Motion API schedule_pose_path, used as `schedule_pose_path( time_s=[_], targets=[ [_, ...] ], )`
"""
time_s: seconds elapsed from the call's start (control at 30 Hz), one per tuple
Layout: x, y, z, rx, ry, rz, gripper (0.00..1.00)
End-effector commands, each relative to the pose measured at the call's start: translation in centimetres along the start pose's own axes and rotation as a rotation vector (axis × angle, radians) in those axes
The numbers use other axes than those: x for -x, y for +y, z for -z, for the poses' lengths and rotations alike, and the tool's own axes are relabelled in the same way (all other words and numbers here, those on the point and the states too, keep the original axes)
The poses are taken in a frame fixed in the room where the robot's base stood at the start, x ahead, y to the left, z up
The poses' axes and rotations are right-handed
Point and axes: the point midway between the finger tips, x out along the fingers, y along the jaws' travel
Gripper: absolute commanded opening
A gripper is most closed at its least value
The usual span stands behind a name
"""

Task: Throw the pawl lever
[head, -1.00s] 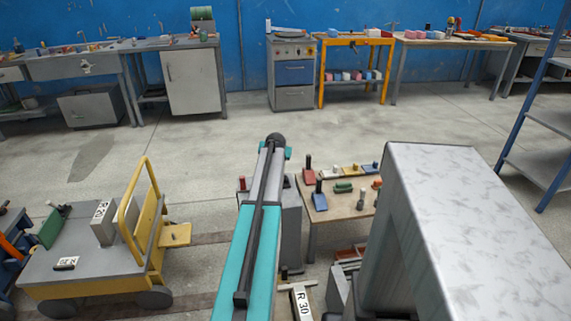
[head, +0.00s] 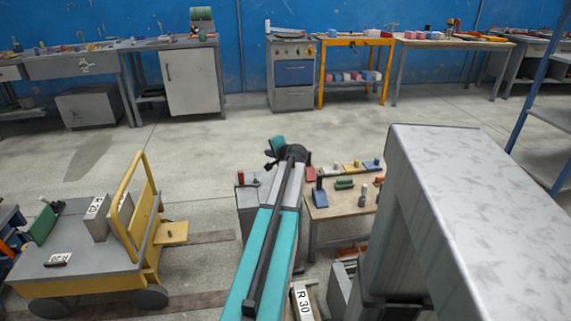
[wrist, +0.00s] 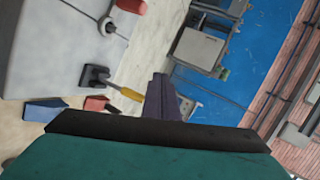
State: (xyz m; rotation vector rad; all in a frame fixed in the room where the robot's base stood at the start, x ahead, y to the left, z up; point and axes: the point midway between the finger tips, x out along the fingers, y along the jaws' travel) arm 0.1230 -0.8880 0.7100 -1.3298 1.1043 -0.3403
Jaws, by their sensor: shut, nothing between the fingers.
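My gripper (head: 277,158) is at the far end of my teal arm in the head view, above the edge of a grey cabinet. In the wrist view its dark fingers (wrist: 160,92) are together and empty. Just left of them is a small lever with a yellow handle (wrist: 130,94) on a black bracket (wrist: 96,76); the handle tip points towards the fingers. I cannot tell whether they touch. A red-handled part (wrist: 130,6) sits on a grey surface at the top. I cannot tell which is the pawl lever. My arm hides part of the cabinet in the head view.
The grey cabinet (head: 245,208) stands beside a low wooden table (head: 335,208) with several coloured parts on it. A yellow-railed cart (head: 90,262) is at the left. Benches line the blue wall. Open floor (head: 190,140) lies between.

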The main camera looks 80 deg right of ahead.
Motion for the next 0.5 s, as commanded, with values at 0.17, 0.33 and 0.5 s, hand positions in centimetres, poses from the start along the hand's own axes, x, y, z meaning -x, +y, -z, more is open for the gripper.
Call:
schedule_pose_path(
  time_s=[0.17, 0.33, 0.5],
  targets=[
    [1.4, 1.4, 0.9, -0.113, 0.006, 0.070, 0.00],
    [2.8, 2.6, 2.1, -0.186, 0.017, 0.123, 0.00],
    [4.0, 4.2, 3.5, -0.230, 0.035, 0.159, 0.00]
  ],
)
